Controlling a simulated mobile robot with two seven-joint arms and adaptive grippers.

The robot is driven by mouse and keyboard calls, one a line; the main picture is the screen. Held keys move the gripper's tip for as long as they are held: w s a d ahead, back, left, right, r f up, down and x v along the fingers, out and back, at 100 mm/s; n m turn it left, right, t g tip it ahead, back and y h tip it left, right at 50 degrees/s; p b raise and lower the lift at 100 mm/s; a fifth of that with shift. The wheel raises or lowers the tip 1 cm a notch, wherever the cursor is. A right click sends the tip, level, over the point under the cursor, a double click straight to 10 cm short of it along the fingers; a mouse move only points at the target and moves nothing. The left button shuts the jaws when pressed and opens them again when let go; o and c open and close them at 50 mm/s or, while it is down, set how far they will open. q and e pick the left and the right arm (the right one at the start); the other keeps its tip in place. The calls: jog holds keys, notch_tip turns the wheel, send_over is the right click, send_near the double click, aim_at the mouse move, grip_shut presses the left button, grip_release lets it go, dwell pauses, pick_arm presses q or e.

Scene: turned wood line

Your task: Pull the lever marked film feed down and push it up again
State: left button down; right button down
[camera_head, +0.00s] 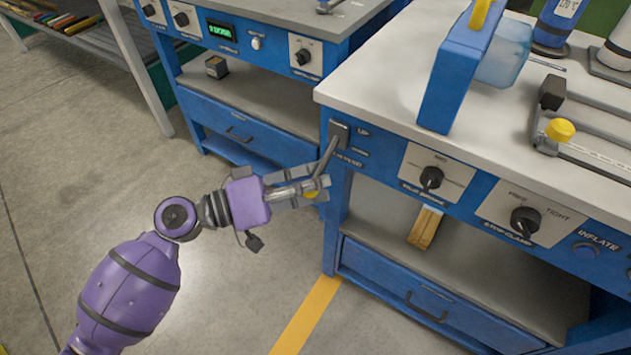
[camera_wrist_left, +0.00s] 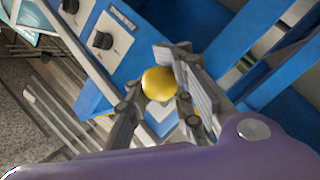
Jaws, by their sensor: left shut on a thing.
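The lever (camera_head: 328,156) comes out of a dark plate at the left end of the near bench's blue front. It slants down and toward the left, and small lettering beside it includes "UP"; the rest is hard to read. Its yellow knob (camera_head: 312,194) is mostly hidden by the fingers. My left gripper (camera_head: 308,189) is shut on this knob, below the plate and in front of the bench. In the left wrist view the yellow knob (camera_wrist_left: 158,84) sits between the two fingers. My right gripper is not in view.
Dark rotary knobs (camera_head: 431,178) (camera_head: 525,222) stand out of the bench front to the right of the lever. A blue machine (camera_head: 455,80) stands on the bench top. A second blue bench (camera_head: 265,60) is behind. Grey floor lies open around my left arm.

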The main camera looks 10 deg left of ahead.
pick_arm(q)
jog(key=shift+w+a+f, duration=0.1)
jog(key=shift+w+a, duration=0.05)
jog(key=shift+a, duration=0.1)
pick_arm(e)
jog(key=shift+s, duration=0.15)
pick_arm(q)
jog(key=c, duration=1.6)
grip_release()
jog(key=shift+w+a, duration=0.1)
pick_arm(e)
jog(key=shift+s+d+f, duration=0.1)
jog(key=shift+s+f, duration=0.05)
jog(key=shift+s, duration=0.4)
pick_arm(q)
jog(key=shift+s, duration=0.25)
jog(key=v, duration=1.1)
jog(key=shift+s+a, duration=0.15)
jog(key=shift+a, duration=0.15)
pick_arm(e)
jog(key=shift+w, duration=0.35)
